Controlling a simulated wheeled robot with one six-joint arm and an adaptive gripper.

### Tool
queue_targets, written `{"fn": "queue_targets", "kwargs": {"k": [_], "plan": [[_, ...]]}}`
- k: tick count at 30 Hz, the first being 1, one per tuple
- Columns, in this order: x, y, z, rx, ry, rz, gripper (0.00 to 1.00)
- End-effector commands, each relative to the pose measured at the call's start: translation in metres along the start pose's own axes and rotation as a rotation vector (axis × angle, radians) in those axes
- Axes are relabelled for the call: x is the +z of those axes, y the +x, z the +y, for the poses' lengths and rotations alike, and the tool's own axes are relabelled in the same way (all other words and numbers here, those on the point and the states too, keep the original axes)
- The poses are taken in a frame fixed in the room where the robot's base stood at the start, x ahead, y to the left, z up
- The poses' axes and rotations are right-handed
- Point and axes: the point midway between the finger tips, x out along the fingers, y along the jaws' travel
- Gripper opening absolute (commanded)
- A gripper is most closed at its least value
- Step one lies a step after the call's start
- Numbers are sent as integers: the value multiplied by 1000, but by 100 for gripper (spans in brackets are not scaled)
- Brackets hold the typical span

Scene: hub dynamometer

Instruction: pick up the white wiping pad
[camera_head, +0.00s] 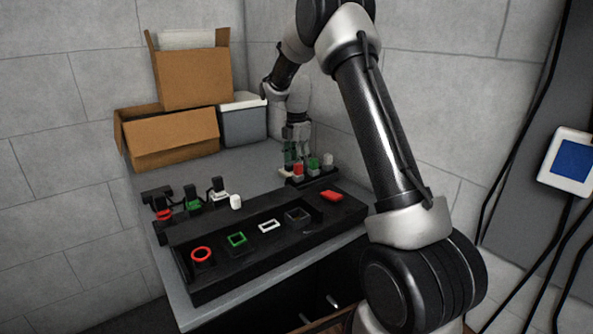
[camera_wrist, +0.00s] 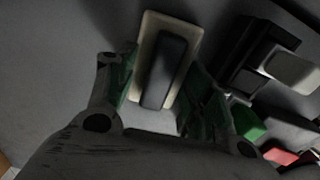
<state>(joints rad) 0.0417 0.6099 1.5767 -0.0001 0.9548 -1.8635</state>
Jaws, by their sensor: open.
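The white wiping pad (camera_wrist: 182,22) shows in the wrist view as a pale rectangular plate with a dark upright handle (camera_wrist: 165,72) on it. It lies on the grey bench top. My gripper (camera_wrist: 160,88) is open, with one green-padded finger on each side of the handle; I cannot tell whether they touch it.
A dark rack (camera_head: 308,178) with red, green and white blocks stands close to my gripper. A long black panel (camera_head: 215,280) with coloured outlines lies at the front. Cardboard boxes (camera_head: 172,140) and a grey bin (camera_head: 244,125) stand at the back left. A wall is close behind.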

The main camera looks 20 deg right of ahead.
Motion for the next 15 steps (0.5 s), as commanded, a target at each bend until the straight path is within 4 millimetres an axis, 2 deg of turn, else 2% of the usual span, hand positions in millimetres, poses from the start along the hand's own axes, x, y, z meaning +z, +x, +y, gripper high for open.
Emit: {"fn": "queue_targets", "kwargs": {"k": [2, 10, 15], "plan": [[0, 0, 0, 0, 0, 0, 52], [0, 0, 0, 0, 0, 0, 4], [0, 0, 0, 0, 0, 0, 2]]}}
